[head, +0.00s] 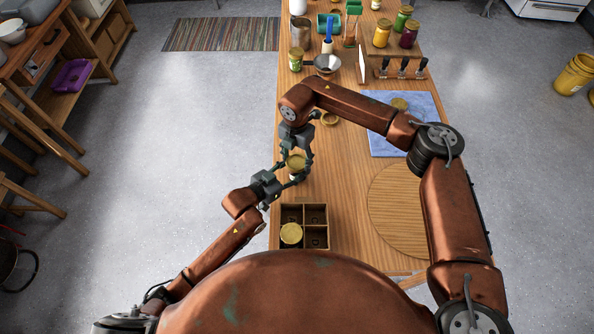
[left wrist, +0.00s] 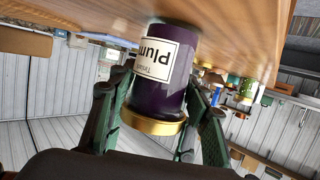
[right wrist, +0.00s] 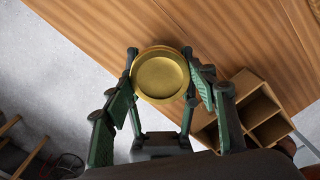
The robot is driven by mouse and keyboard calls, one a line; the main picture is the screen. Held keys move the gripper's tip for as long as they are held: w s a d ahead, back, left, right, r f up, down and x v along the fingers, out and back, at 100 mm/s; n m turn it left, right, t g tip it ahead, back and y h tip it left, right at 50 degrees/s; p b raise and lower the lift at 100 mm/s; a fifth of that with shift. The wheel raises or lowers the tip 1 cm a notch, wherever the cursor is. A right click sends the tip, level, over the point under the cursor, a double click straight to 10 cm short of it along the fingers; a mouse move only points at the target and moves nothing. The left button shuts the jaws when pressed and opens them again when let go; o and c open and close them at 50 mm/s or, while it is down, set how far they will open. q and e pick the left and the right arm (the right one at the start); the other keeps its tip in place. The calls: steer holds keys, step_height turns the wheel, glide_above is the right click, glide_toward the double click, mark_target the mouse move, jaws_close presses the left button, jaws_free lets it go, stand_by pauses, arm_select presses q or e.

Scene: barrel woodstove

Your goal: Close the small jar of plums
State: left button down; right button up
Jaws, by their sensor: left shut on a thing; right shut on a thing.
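The small plum jar (left wrist: 168,75) holds dark purple contents and has a cream label; it shows upside down in the left wrist view. It stands on the wooden table near its left edge. My left gripper (left wrist: 165,110) is shut on the jar from the side. A gold lid (right wrist: 160,75) is at the jar's mouth and hides the mouth from above. My right gripper (right wrist: 160,80) comes from above, shut on the lid with a finger on each side. The lid appears to touch the jar; I cannot tell how tightly it sits.
A divided wooden crate (head: 305,209) with a gold-lidded jar (head: 291,234) stands nearer me. A blue cloth (head: 420,110) holds a gold-topped item (head: 400,103). A funnel (head: 327,64) and several jars stand farther back.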

steer(key=m, duration=0.6)
steer(key=shift+m, duration=0.4)
steer(key=o, duration=1.4)
steer(key=shift+c, duration=0.2)
step_height(320, 180, up, 12)
arm_select(q)
steer(key=c, duration=1)
jaws_free()
steer(key=shift+o, duration=0.2)
